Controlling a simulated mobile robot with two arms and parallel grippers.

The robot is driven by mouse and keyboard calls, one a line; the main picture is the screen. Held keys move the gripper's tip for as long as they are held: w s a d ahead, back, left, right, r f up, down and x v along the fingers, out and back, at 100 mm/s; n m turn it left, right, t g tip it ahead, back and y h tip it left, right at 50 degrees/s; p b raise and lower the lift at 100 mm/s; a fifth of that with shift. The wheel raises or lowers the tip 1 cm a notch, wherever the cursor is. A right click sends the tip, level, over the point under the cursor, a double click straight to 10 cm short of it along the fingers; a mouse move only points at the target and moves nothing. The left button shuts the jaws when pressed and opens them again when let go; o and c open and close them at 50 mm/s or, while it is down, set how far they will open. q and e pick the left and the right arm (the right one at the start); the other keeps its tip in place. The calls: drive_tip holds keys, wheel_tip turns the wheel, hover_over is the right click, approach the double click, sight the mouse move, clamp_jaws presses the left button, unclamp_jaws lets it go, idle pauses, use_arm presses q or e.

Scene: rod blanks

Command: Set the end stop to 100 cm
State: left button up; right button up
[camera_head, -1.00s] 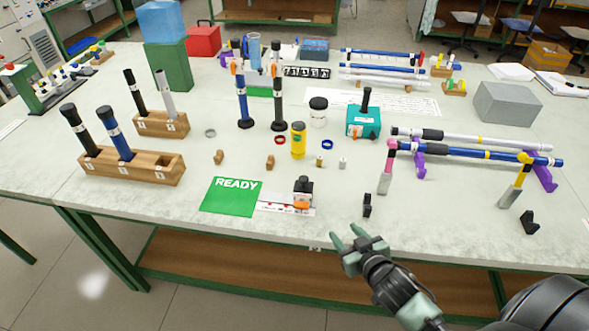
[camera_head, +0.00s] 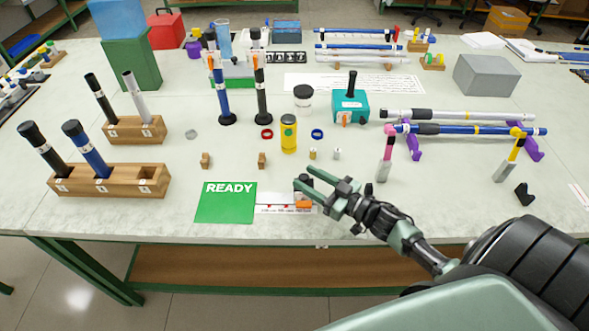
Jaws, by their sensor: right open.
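The end stop is a small dark block with an orange piece (camera_head: 304,204) at its base. It sits at the right part of a white scale strip (camera_head: 270,210) with red marks, just right of the green READY mat. The scale figures are too small to read. My right gripper (camera_head: 305,180) is open, its two fingers pointing left at the end stop. The dark top of the stop shows between or just behind the fingertips, and part of it is hidden. I cannot tell whether they touch. My left gripper is out of view.
The green READY mat (camera_head: 226,203) lies left of the strip. Small wooden blocks (camera_head: 262,160), a yellow bottle (camera_head: 288,134) and a teal device (camera_head: 350,107) stand behind. A rod rack with purple supports (camera_head: 413,146) is at right. The table's front edge is close below.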

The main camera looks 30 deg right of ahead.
drive_tip(key=x, duration=0.4)
drive_tip(key=shift+w, duration=0.1)
drive_tip(key=shift+w+a+f, duration=0.1)
drive_tip(key=shift+w+a, duration=0.05)
drive_tip(key=shift+w, duration=0.05)
drive_tip(key=c, duration=0.9)
clamp_jaws()
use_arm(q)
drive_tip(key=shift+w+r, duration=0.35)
